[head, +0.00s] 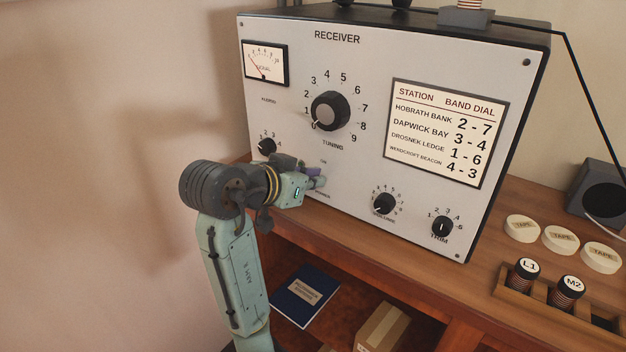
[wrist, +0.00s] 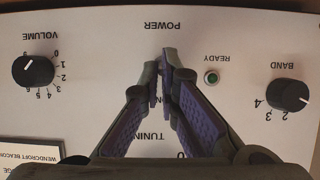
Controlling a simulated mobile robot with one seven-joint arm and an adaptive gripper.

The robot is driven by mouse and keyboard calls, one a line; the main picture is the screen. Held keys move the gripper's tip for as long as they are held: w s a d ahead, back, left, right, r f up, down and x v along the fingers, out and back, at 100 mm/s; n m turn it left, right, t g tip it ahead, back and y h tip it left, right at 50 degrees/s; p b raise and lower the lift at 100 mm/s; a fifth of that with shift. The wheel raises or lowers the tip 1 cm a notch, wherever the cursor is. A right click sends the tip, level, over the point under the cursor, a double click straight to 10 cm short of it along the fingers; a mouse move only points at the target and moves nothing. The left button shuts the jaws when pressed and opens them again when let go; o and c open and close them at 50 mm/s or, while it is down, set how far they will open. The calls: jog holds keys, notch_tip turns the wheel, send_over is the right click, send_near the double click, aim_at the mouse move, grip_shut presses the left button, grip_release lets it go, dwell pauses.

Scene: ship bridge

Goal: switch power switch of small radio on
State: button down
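The radio is a large pale-fronted receiver (head: 300,150) on a wooden desk, with dials, a signal meter and a station chart. My gripper (head: 318,177) is at the lower left part of its front panel, below the tuning knob (head: 330,111). In the wrist view, which shows the panel upside down, the purple-padded fingertips (wrist: 170,62) are close together beside the POWER label (wrist: 163,25). The power switch itself is hidden by the fingers, so its position and any contact cannot be seen. A dark green READY lamp (wrist: 211,77) is beside the fingers.
The band knob (wrist: 287,95) and volume knob (wrist: 33,70) flank my gripper. Tape rolls (head: 561,240), a coil rack (head: 540,300) and a speaker (head: 600,190) are at the right. A blue book (head: 306,296) and a box (head: 382,327) lie below.

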jog(key=shift+w+a, duration=0.1)
jog(key=shift+a, duration=0.15)
jog(key=c, duration=1.8)
grip_release()
jog(key=shift+a, duration=0.1)
jog(key=shift+o, duration=0.2)
jog(key=v, duration=1.2)
